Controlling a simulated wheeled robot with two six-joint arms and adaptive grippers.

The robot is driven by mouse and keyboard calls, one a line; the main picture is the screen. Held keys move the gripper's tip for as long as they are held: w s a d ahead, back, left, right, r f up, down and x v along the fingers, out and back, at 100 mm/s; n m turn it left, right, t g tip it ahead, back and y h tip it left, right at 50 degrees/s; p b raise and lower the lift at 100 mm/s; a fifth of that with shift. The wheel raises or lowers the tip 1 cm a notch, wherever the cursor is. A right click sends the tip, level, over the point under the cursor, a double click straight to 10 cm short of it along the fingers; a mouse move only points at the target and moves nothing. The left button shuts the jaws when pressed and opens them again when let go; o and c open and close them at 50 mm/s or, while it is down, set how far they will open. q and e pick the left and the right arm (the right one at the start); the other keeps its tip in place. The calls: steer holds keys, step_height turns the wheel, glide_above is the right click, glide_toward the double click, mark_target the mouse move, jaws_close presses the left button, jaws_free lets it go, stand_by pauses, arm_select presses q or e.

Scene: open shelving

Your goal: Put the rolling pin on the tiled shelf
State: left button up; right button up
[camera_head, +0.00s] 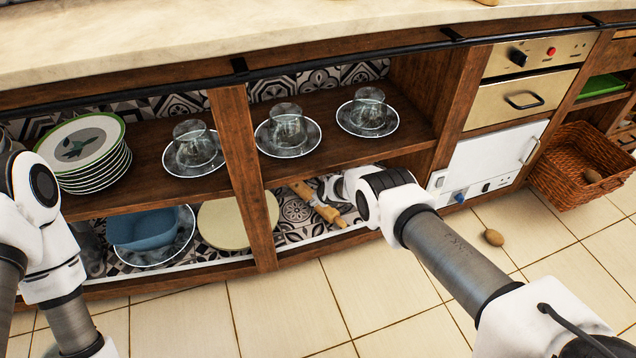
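The rolling pin (318,205) is light wood and lies slanted at the lower right compartment of the open shelving, over the patterned tiled shelf (291,211). I cannot tell whether it rests on the tiles or is held just above them. My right arm reaches in from the lower right, and my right gripper (329,190) is beside the rolling pin, under the upper shelf. Its fingers are small and dark against the tiles, so their opening and any grip are unclear. My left arm is at the left edge; its gripper is not visible.
A round cream board (236,222) and a blue bowl (148,229) on a plate stand on the lower shelf. A plate stack (84,150) and glass cups on saucers (288,128) are above. A wooden divider (243,170) separates the compartments. A wicker basket (570,165) is right.

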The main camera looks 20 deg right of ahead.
steer(key=shift+s+r+p, duration=0.25)
steer(key=shift+s+p, duration=0.05)
steer(key=shift+p, duration=0.1)
steer(key=s+d+f+n+g+h, duration=0.1)
steer(key=s+d+f+n+g, duration=0.1)
steer(key=s+n, duration=0.8)
steer(key=s+d+f+n+g, duration=0.15)
steer(key=s+n, duration=0.45)
steer(key=s, duration=0.9)
steer(key=s+r+n+g, duration=0.1)
steer(key=s+r+n, duration=0.3)
steer(key=s, duration=0.4)
steer(key=s+a+r+n+g, duration=0.1)
steer(key=s+r+n, duration=0.3)
steer(key=s, duration=0.4)
steer(key=s+r+n+g, duration=0.2)
steer(key=s+r+n, duration=0.3)
steer(key=s, duration=0.3)
steer(key=shift+s+a+n+y, duration=0.3)
steer(key=shift+s+y, duration=0.1)
